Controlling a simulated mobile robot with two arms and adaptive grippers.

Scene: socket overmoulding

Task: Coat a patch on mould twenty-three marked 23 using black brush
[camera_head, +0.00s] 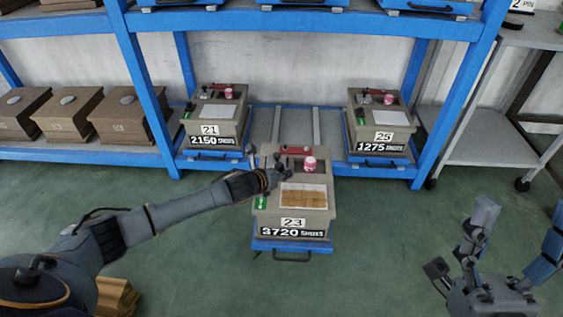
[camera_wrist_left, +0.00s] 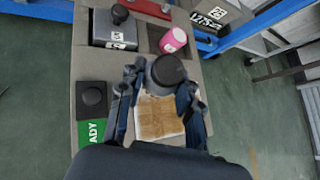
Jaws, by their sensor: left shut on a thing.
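Mould twenty-three (camera_head: 264,223), marked 23 and 3720 shots, sits on a pulled-out blue tray (camera_head: 262,245). On its top lies a pale plate with a tan, brownish patch (camera_head: 303,197), which also shows in the left wrist view (camera_wrist_left: 160,118). My left gripper (camera_head: 268,162) is over the mould's top, left of the plate's far edge. In the left wrist view my left gripper (camera_wrist_left: 158,100) is shut on the black brush (camera_wrist_left: 166,70), whose round dark end shows between the fingers. The brush's lower end is hidden. My right gripper (camera_head: 515,235) is open and empty at lower right.
A pink jar (camera_head: 310,164) stands at the mould's back. A green card (camera_wrist_left: 90,134) lies at its left side. Moulds 21 (camera_head: 231,113) and 25 (camera_head: 400,117) stand on the blue rack (camera_head: 426,100) behind. The floor right of the mould is clear.

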